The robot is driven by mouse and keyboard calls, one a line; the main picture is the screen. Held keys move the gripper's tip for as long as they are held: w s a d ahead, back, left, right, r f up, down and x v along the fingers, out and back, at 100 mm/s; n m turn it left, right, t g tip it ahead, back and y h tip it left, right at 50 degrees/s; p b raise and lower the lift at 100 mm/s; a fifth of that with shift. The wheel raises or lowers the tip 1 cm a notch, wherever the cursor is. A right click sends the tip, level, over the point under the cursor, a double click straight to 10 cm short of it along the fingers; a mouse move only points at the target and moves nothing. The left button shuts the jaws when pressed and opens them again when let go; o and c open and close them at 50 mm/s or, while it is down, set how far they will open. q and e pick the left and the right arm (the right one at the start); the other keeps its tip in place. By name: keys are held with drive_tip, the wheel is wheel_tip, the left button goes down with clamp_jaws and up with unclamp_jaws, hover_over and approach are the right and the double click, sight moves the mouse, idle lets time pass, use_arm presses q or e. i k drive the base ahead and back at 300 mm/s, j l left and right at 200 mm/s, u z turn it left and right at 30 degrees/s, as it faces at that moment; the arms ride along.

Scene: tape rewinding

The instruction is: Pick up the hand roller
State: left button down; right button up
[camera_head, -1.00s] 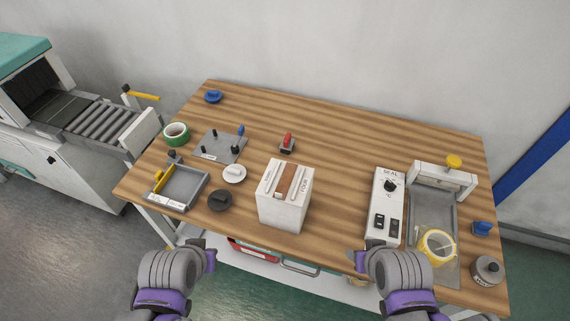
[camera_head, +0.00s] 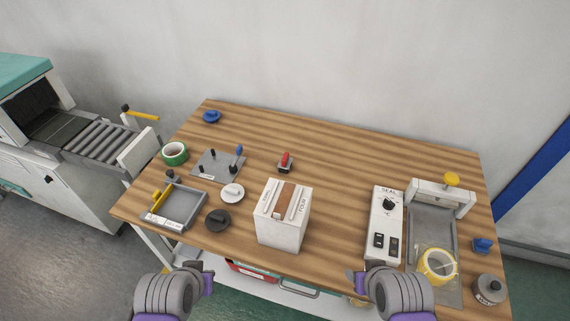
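A small red-handled tool (camera_head: 285,160) stands on a dark base at the middle of the table; it may be the hand roller, but it is too small to be sure. A small blue item (camera_head: 482,245) lies by the table's right edge, its form unclear. My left gripper (camera_head: 203,275) is in front of the table's front edge, left of the white box. My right gripper (camera_head: 358,280) is also in front of that edge, below the sealer. Both are apart from the table's objects. Their finger gaps do not show clearly, and I see nothing held.
A white box (camera_head: 282,220) stands near the front middle. A sealer (camera_head: 385,225), a yellow tape roll (camera_head: 438,265) and a grey pot (camera_head: 489,289) are at right. A grey tray (camera_head: 185,207), pegged plate (camera_head: 210,175) and green tape (camera_head: 174,153) are at left.

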sight(285, 162)
drive_tip(key=j+u, duration=0.1)
drive_tip(key=j, duration=0.6)
drive_tip(key=i+j+u, duration=0.1)
drive_tip(key=i+j, duration=0.2)
drive_tip(key=i+j+u, duration=0.15)
drive_tip(key=i, duration=0.45)
